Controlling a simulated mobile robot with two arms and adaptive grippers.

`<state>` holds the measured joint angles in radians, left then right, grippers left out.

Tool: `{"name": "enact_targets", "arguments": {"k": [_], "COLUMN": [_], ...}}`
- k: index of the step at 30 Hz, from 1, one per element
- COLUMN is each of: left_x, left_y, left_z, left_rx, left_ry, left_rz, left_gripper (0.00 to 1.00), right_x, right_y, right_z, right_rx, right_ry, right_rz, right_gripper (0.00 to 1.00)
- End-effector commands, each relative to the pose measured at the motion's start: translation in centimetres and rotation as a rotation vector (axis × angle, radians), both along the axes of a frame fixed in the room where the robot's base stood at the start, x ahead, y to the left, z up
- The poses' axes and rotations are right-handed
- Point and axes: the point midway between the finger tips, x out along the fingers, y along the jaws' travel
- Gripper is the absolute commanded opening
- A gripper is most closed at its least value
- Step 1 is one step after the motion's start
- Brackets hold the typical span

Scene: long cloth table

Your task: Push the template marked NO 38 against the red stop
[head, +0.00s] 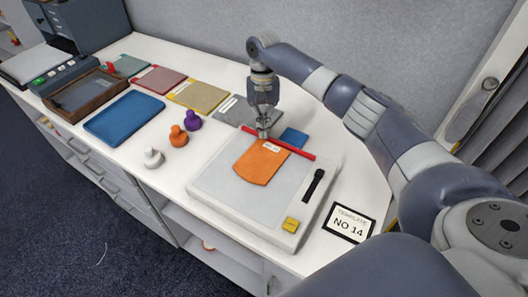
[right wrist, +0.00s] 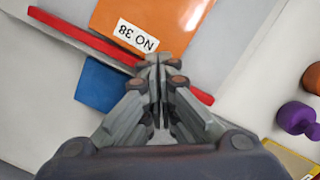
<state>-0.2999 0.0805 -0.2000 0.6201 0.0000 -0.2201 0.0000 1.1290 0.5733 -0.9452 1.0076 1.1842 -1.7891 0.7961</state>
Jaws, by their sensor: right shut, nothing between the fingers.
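The orange template (head: 258,168) lies flat on the light grey board (head: 223,190). Its label reads NO 38 in the right wrist view, where the template (right wrist: 180,14) also shows. The red stop (head: 296,150) is a thin bar across the far part of the board, also in the right wrist view (right wrist: 80,36). The template's far edge lies close along the stop; I cannot tell if they touch. My right gripper (head: 263,134) is shut and empty, pointing down, with its fingertips (right wrist: 160,60) over the stop beside the template's labelled end. My left gripper is out of view.
A blue piece (head: 294,137) lies beyond the stop. A black handle (head: 313,185) and yellow block (head: 291,224) sit on the board. A card (head: 349,223) reads TEMPLATE NO 14. Purple (head: 193,121), orange (head: 178,136) and white (head: 153,158) knobs stand left, near a blue tray (head: 124,117).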

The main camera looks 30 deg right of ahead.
Motion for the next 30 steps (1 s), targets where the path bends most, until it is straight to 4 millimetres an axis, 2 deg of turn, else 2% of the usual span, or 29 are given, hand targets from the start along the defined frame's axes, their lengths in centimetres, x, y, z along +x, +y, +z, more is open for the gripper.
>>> {"name": "enact_targets", "arguments": {"k": [23, 25, 30], "left_x": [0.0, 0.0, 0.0], "left_y": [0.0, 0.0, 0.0], "left_z": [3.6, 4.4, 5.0], "left_rx": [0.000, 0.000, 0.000], "left_ry": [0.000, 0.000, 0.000], "left_rz": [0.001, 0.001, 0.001], "left_gripper": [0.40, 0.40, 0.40], "right_x": [-8.5, -8.4, -8.3], "right_y": [4.4, 4.3, 4.4], "right_z": [0.2, -0.4, -1.3], "right_rx": [-0.001, -0.003, -0.001], "right_ry": [0.001, 0.001, 0.001], "right_rz": [0.003, 0.000, -0.001], "right_gripper": [0.00, 0.00, 0.00]}}
